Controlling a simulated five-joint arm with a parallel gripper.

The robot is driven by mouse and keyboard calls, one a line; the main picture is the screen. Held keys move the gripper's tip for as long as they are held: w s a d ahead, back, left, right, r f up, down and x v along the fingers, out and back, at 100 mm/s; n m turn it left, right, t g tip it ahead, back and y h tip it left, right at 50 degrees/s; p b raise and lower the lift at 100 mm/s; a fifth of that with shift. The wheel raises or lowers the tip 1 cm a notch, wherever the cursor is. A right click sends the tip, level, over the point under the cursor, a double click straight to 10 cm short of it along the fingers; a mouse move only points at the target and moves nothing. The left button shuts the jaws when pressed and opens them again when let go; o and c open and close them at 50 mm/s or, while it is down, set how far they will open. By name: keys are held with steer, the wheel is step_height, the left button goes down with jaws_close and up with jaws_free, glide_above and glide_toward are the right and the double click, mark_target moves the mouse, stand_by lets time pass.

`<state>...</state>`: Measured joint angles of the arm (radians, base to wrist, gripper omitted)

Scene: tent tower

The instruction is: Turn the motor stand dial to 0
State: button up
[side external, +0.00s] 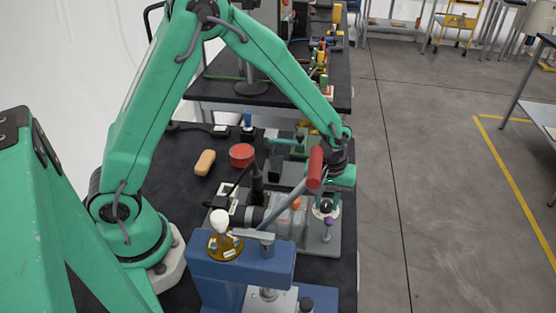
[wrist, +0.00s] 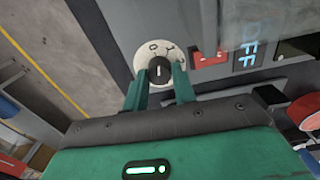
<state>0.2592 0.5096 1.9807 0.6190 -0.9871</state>
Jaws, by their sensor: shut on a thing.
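The motor stand dial (wrist: 159,69) is a dark round knob with a short white pointer line on a pale round plate, in the upper middle of the wrist view. The plate carries small dark marks, too blurred for me to read surely. My gripper (wrist: 161,78) has its two green fingers on either side of the knob, shut on it. In the side external view the pale dial plate (side external: 325,211) shows just below my gripper (side external: 330,200), near the table's right edge; the knob is hidden there. The motor stand (side external: 288,226) has a grey body.
In the wrist view a red part (wrist: 209,57) and blue display characters (wrist: 247,53) sit right of the dial. In the side external view a blue machine (side external: 240,275) with a red-handled lever (side external: 315,167) stands close by. A red round container (side external: 242,155) lies farther back.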

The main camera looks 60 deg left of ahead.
mark_target(325, 203)
steer(key=shift+a+n, duration=0.1)
steer(key=shift+n, duration=1.3)
steer(key=o, duration=1)
steer(key=shift+s+r, duration=0.15)
steer(key=shift+r, duration=3.7)
steer(key=shift+r, duration=0.1)
